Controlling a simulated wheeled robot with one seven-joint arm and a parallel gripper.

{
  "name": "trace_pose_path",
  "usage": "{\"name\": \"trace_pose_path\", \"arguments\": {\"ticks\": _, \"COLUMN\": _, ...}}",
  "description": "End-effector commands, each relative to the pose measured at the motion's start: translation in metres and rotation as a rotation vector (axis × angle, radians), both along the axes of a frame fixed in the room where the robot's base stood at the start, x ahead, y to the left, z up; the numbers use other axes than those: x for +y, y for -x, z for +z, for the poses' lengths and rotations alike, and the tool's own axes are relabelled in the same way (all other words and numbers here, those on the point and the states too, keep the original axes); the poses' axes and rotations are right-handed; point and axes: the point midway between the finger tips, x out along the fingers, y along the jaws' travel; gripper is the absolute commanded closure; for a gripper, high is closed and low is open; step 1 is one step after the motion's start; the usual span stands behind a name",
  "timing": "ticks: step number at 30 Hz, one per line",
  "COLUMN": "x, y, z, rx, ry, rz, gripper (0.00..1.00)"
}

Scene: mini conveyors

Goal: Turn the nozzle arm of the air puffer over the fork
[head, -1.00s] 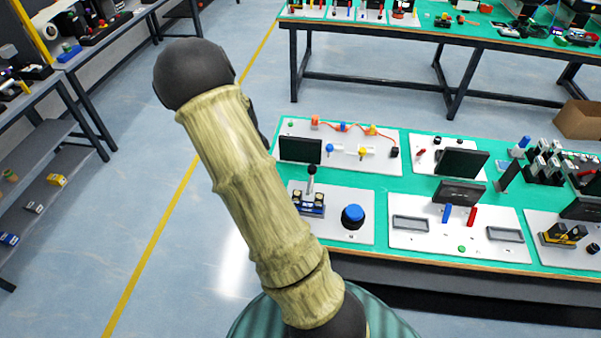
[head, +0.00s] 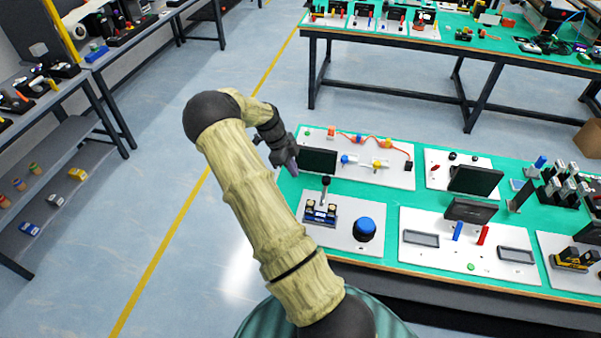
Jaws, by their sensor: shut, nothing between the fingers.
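I cannot make out the air puffer, its nozzle arm or the fork for certain in the head view; parts on the boards are too small to tell. My gripper (head: 292,166) is small and dark, at the end of my bent arm. It points down at the left end of the green table, beside a dark screen (head: 319,160). It is shut and holds nothing visible. Whether it touches anything cannot be told.
The green table (head: 385,201) carries white boards with a blue button (head: 365,229), a black-knobbed lever (head: 326,187), red tubing (head: 347,134) and blue and red handles. A second table (head: 455,42) stands behind. Left shelves (head: 60,180) hold small items. Floor between is clear.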

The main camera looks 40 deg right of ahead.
Motion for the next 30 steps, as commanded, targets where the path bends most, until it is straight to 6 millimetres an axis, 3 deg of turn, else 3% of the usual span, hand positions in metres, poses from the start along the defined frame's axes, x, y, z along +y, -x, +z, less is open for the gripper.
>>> {"name": "trace_pose_path", "arguments": {"ticks": 15, "x": -0.022, "y": 0.027, "z": -0.078, "rx": 0.004, "ry": -0.002, "rz": -0.001, "gripper": 1.0}}
{"name": "trace_pose_path", "arguments": {"ticks": 22, "x": -0.041, "y": 0.049, "z": -0.076, "rx": 0.001, "ry": -0.002, "rz": -0.003, "gripper": 1.0}}
{"name": "trace_pose_path", "arguments": {"ticks": 30, "x": -0.047, "y": 0.055, "z": -0.079, "rx": -0.001, "ry": 0.0, "rz": 0.001, "gripper": 1.0}}
